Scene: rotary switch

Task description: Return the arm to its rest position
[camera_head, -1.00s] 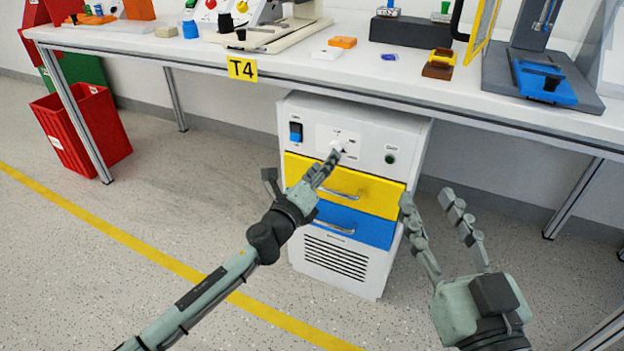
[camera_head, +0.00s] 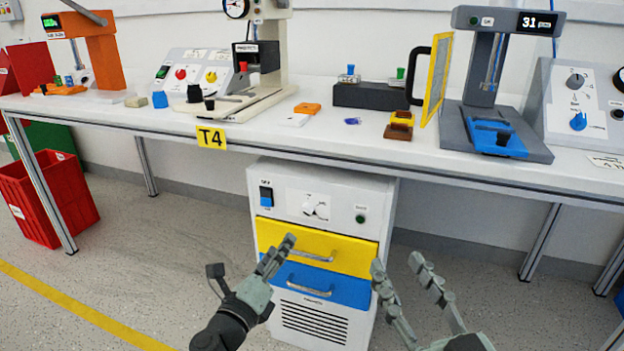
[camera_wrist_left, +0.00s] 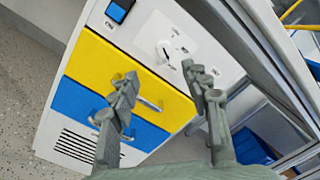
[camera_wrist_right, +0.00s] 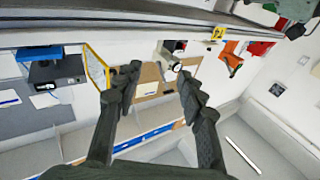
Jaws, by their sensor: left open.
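The white cabinet (camera_head: 235,190) stands under the bench, with a white rotary switch (camera_head: 315,208) on its top panel. The switch also shows in the left wrist view (camera_wrist_left: 165,50), beyond the fingers and apart from them. My left gripper (camera_head: 276,262) is in front of the yellow drawer, seen edge-on in the head view. In the left wrist view its fingers (camera_wrist_left: 168,88) are spread with nothing between them. My right gripper (camera_head: 398,268) is open and empty, right of the cabinet's front. It also shows open in the right wrist view (camera_wrist_right: 158,85).
The cabinet has a yellow drawer (camera_head: 340,252), a blue drawer (camera_head: 345,290), a blue rocker switch (camera_head: 266,196) and a green button (camera_head: 360,219). The white bench (camera_head: 440,165) above carries several devices. A red bin (camera_head: 55,205) stands at left. The floor in front is open.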

